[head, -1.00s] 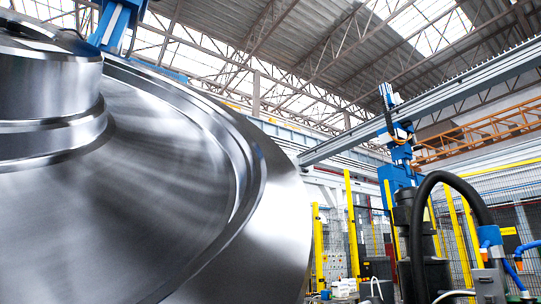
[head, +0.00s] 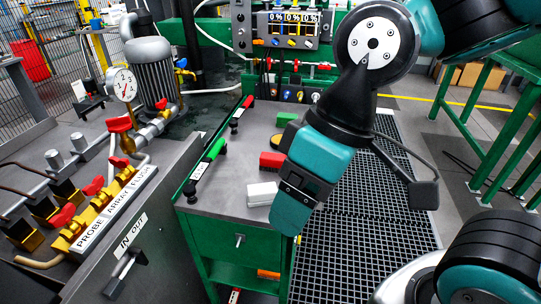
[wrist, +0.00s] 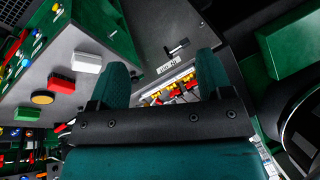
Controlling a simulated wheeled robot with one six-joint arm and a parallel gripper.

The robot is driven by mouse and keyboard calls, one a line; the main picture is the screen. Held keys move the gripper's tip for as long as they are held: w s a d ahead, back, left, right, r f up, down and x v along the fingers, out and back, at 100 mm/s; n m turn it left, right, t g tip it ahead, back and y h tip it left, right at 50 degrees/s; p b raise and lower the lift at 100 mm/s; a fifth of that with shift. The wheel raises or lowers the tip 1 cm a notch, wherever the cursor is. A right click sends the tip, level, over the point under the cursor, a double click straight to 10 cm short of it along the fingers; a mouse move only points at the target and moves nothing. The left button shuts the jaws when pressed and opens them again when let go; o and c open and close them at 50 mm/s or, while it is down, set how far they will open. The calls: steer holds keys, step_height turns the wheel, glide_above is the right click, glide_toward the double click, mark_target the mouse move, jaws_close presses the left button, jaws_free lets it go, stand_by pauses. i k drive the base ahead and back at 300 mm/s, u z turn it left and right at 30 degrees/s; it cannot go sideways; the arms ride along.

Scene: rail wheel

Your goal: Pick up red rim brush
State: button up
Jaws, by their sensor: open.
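The red brush (head: 272,161) is a small red block lying on the grey top of the green cabinet in the head view. It lies between a white block and a round yellowish piece. In the wrist view the red brush (wrist: 61,84) is at the left, outside the fingers. My gripper (head: 288,212) hangs tilted down at the right side of the cabinet top, to the right of the red brush and apart from it. In the wrist view my gripper (wrist: 163,72) has its two teal fingers spread with nothing between them.
The white block (head: 262,193) and a green block (head: 285,119) share the cabinet top (head: 225,190). A green-handled bar lies along its left edge. A panel with gauge, valves and pump (head: 155,70) stands left. Grey grating (head: 370,250) covers the floor right.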

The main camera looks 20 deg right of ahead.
mark_target(272, 162)
steer(key=z, duration=0.55)
steer(key=k, duration=1.3)
steer(key=z, duration=0.65)
steer(key=i, duration=0.7)
steer(key=u, duration=0.45)
steer(key=i, duration=0.7)
steer(key=u, duration=1)
steer(key=i, duration=0.4)
steer(key=u, duration=0.3)
